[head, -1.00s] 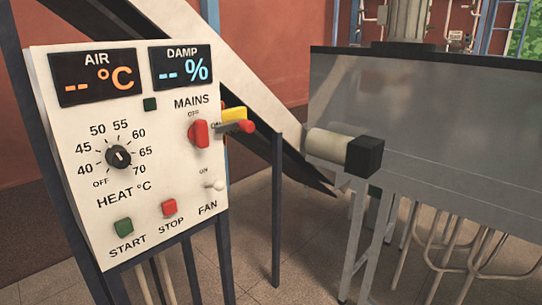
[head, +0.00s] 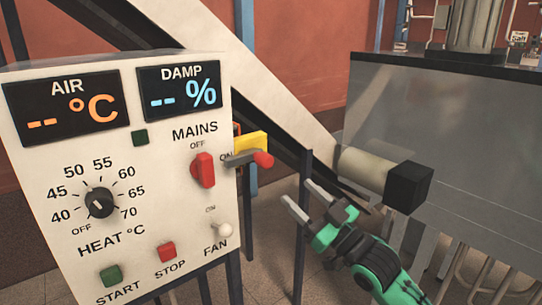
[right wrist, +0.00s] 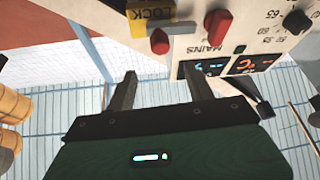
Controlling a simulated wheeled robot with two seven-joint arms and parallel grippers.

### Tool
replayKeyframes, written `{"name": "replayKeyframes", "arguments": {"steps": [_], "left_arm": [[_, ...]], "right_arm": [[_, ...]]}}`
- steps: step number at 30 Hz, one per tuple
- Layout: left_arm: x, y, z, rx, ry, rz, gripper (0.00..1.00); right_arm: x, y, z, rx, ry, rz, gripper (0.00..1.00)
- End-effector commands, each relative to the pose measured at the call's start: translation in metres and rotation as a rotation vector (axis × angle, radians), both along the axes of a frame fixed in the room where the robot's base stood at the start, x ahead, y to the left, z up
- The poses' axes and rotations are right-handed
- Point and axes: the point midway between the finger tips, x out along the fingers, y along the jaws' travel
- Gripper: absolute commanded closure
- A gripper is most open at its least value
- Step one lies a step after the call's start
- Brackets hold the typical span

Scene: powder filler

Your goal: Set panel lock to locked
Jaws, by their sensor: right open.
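The panel lock is on the right side of the white control panel (head: 185,120). It has a yellow plate (head: 250,143) and a grey lever with a red knob (head: 263,160) that sticks out to the right. In the right wrist view the plate reads LOCK (right wrist: 151,16), with the red knob (right wrist: 159,41) beside it. My right gripper (head: 302,193) is open and empty, below and to the right of the knob, apart from it. In the right wrist view its two fingers (right wrist: 161,84) point toward the knob. My left gripper is not in view.
The red MAINS switch (head: 204,170) is close to the lock on the panel front. The heat dial (head: 99,202), START button (head: 110,275), STOP button (head: 167,251) and FAN switch (head: 222,230) are also there.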

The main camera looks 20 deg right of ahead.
Motion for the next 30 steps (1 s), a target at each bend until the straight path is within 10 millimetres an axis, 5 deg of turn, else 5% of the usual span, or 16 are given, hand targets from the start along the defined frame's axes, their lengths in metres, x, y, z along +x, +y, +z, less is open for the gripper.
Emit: {"name": "replayKeyframes", "arguments": {"steps": [6,18,30], "left_arm": [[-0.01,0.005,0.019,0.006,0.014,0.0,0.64],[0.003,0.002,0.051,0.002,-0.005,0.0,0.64],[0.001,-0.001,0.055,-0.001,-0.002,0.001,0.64]], "right_arm": [[0.031,0.014,0.019,0.002,0.0,-0.001,0.46],[0.092,0.045,0.045,0.0,0.001,-0.002,0.46],[0.106,0.052,0.048,-0.001,0.001,-0.003,0.46]]}}
